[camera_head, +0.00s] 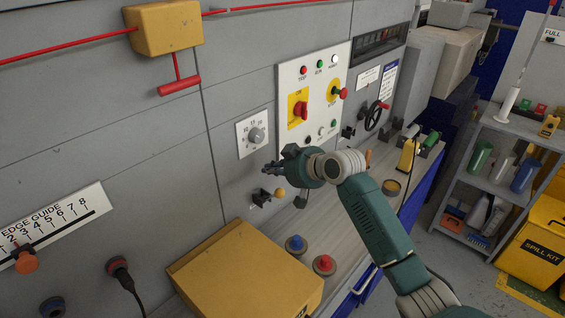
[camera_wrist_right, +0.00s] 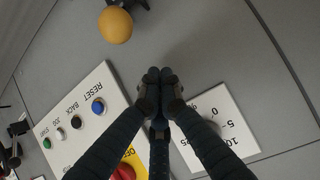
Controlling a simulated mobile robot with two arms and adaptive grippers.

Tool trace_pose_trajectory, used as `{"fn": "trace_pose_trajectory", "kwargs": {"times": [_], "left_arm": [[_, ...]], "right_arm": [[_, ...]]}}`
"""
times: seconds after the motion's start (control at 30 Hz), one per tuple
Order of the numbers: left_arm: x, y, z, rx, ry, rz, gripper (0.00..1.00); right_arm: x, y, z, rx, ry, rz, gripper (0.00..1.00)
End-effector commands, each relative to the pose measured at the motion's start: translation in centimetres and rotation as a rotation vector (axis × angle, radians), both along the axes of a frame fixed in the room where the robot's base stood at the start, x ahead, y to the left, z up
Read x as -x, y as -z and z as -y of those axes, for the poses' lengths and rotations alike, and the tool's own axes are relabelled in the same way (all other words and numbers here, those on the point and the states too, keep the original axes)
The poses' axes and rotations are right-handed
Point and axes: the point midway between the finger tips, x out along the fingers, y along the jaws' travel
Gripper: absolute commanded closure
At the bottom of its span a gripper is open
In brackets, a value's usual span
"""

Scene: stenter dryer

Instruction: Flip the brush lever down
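A lever with a yellow ball knob (camera_head: 279,193) and a black bracket (camera_head: 262,197) sits low on the grey machine wall; I take it for the brush lever, though no label on it is readable. The ball knob (camera_wrist_right: 116,25) also shows at the top of the right wrist view, with part of its dark bracket beside it. My right gripper (camera_head: 268,171) is in front of the wall, just above the knob in the head view. In the wrist view its fingertips (camera_wrist_right: 161,76) are together with nothing between them, apart from the knob. My left gripper is not in view.
A white control panel (camera_head: 313,95) with buttons and red-handled switches is above right. A dial plate (camera_head: 252,133) is above left. A yellow box (camera_head: 250,275) and blue and red knobs (camera_head: 295,243) are below. A handwheel (camera_head: 373,116) is to the right.

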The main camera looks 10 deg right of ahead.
Motion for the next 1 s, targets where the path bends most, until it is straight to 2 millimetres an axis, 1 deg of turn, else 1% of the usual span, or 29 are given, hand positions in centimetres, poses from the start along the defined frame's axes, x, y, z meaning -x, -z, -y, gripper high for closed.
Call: {"fn": "trace_pose_trajectory", "kwargs": {"times": [0.03,0.1,0.2,0.4,0.77,0.87,1.0], "left_arm": [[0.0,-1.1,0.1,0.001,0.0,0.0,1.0],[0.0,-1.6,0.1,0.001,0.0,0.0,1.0],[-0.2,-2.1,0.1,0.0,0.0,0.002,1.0],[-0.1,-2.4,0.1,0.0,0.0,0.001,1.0],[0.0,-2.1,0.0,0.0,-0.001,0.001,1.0],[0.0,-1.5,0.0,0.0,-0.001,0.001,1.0],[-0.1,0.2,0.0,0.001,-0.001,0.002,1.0]], "right_arm": [[1.0,0.4,0.5,0.001,0.001,-0.008,1.0],[1.7,1.0,0.8,0.001,0.001,-0.005,1.0],[2.4,1.7,1.1,0.001,0.001,-0.004,1.0],[3.0,2.4,1.4,0.001,0.001,-0.002,1.0],[3.0,2.5,1.4,-0.002,0.001,0.001,1.0],[2.8,2.8,1.4,-0.01,0.001,0.013,1.0],[2.2,3.3,1.5,-0.033,0.002,0.05,1.0]]}}
